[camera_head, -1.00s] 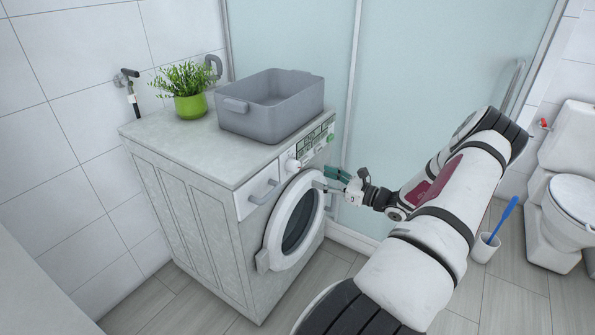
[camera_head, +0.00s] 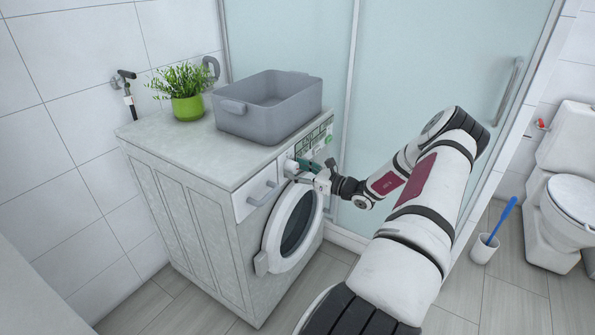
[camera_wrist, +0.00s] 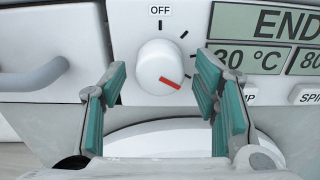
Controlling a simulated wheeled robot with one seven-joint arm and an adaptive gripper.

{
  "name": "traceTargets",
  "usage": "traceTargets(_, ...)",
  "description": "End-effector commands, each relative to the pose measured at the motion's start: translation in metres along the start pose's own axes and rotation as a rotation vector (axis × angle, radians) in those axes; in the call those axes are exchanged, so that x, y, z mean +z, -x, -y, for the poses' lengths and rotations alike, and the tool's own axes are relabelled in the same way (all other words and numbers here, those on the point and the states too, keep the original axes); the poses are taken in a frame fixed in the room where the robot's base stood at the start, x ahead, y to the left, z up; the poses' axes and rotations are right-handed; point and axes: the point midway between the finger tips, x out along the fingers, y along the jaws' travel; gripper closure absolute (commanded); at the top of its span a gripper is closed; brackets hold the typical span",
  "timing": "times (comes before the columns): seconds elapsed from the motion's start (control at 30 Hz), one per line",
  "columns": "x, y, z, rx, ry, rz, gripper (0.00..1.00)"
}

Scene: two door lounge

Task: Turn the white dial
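The white dial (camera_wrist: 159,68) is on the washing machine's front panel. In the wrist view it is a round knob with a red pointer aimed down and to the right, away from the OFF mark above it. My gripper (camera_wrist: 160,85) is open, with its teal-padded fingers to the left and right of the dial's lower part. I cannot tell whether either finger touches it. In the head view the dial (camera_head: 291,166) shows at the panel, with my gripper (camera_head: 300,170) right at it, partly hiding it.
The washing machine (camera_head: 195,220) has a drawer handle (camera_wrist: 35,75) left of the dial and a display (camera_wrist: 265,40) to its right. The round door (camera_head: 293,228) is below. A grey basin (camera_head: 245,125) and potted plant (camera_head: 187,106) stand on top. A glass shower panel (camera_head: 430,80) is behind my arm.

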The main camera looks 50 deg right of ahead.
Motion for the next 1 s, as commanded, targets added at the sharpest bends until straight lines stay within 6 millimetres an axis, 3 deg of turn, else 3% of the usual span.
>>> traceTargets(0.03, 0.0, 0.0002, 0.0, 0.0, 0.0, 0.0, 0.61)
traceTargets(0.17, 0.0, 0.0002, 0.0001, 0.0, 0.0, 0.0, 0.9)
traceTargets(0.57, -0.0001, 0.0, 0.0003, 0.0, 0.05, 0.0, 0.91)
traceTargets(1.0, 0.0002, -0.0001, 0.0019, -0.001, 0.385, 0.0, 0.91)
